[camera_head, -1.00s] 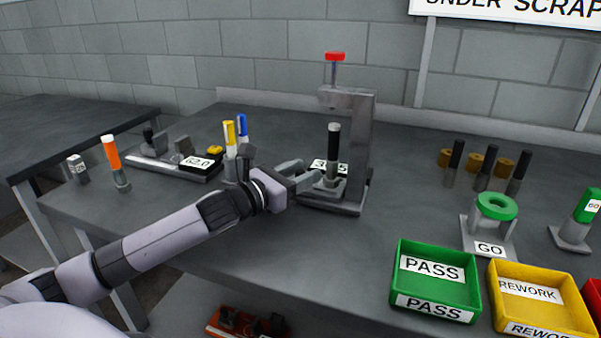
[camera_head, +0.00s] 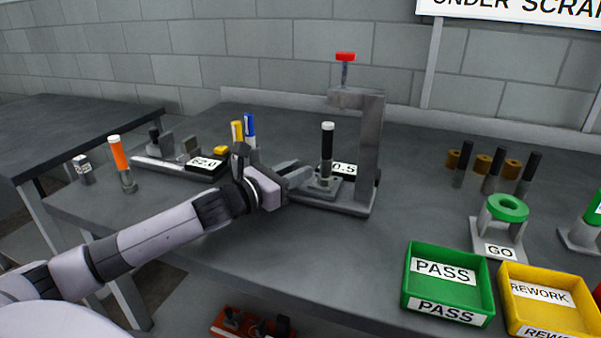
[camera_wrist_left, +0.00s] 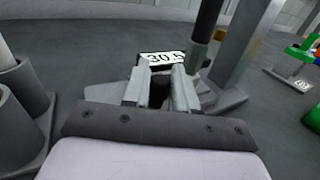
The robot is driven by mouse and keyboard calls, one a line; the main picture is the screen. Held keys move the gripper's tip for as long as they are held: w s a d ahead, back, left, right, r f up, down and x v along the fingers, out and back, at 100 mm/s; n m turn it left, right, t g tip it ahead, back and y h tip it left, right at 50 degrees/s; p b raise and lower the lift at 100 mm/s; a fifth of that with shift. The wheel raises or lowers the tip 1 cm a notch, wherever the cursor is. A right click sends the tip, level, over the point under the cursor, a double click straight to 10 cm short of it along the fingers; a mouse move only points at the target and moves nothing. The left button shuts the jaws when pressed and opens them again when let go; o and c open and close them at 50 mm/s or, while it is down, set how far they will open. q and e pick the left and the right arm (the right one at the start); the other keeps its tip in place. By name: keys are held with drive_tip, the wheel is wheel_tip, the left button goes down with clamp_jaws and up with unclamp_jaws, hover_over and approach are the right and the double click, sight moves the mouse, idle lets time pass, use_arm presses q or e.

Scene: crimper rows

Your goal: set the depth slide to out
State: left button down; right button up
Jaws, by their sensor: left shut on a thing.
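The press stand (camera_head: 370,150) is a grey frame with a red knob on top, standing on the bench. On its base is the depth slide (camera_head: 323,187), a small grey block. An upright black pin with a white top (camera_head: 327,142) stands on the slide, left of the press column. My right gripper is out of view.
A fixture with a 62.0 label (camera_head: 207,165) and yellow and blue markers (camera_head: 243,130) stand behind my arm. An orange-handled tool (camera_head: 118,155) is at left. Green PASS (camera_head: 448,285) and yellow REWORK (camera_head: 545,300) trays are front right. Bench between press and trays is clear.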

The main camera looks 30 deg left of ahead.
use_arm(q)
drive_tip(key=a, duration=0.2)
drive_tip(key=s+a, duration=0.1)
drive_tip(key=a, duration=0.1)
drive_tip(key=shift+a+f+b, duration=0.1)
drive_tip(key=shift+a+b, duration=0.25)
drive_tip(key=shift+a, duration=0.05)
drive_tip(key=shift+s+a, duration=0.1)
drive_tip(key=shift+a, duration=0.35)
drive_tip(key=c, duration=1)
unclamp_jaws()
drive_tip(key=shift+s+a, duration=0.1)
drive_tip(key=shift+a, duration=0.05)
drive_tip(key=shift+s, duration=0.1)
drive_tip(key=shift+b+v, duration=0.3)
drive_tip(key=shift+v, duration=3.15)
